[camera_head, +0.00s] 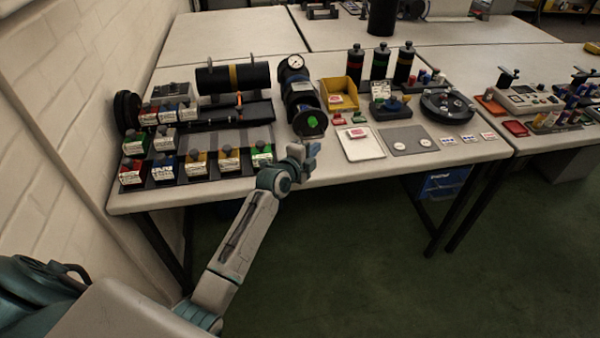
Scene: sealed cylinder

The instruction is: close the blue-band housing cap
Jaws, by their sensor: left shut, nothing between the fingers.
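The blue-band housing (301,86) is a dark cylinder lying on the table, its length running away from me. A pale bluish band shows around its middle. A dark round cap (301,125) with a green spot shows at its near end. I cannot tell whether it is fully seated. My left gripper (311,146) is shut and empty, just in front of and below the cap, near the table's front edge. I cannot tell whether it touches the cap. My right gripper is out of view.
A round white gauge (296,62) sits at the housing's far end. A yellow bin (339,94) stands close to its right, a light tray (360,145) lies front right. Racks of labelled blocks (228,157) fill the left. A yellow-banded black cylinder (215,79) lies behind.

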